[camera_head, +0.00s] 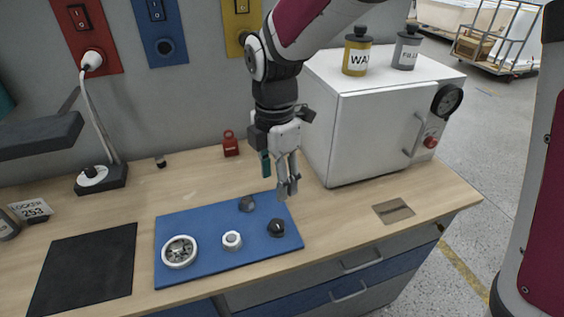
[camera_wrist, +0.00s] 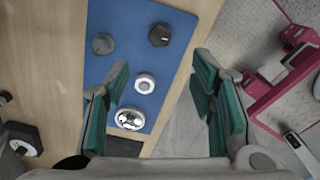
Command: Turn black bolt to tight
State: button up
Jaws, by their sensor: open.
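The black bolt (camera_head: 276,228) stands near the right front edge of a blue mat (camera_head: 205,262) on the workbench. In the wrist view the black bolt (camera_wrist: 159,35) has a faceted, roughly hexagonal top and lies near the top of the picture, beyond my fingers. My gripper (camera_head: 288,190) hangs pointing down above the mat's right end, apart from the bolt. In the wrist view my gripper (camera_wrist: 161,80) has its teal-padded fingers spread wide, with nothing held between them. I cannot tell how tight the bolt is.
A white oven-like box (camera_head: 370,130) stands close right of my arm, with two containers on top. A black pad (camera_head: 85,270) lies left.

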aim_at(277, 223)
notch_tip(277, 223, down, 14)
jog(key=shift+r+p, duration=0.1)
jog(key=shift+p, duration=0.35)
jog(key=c, duration=1.1)
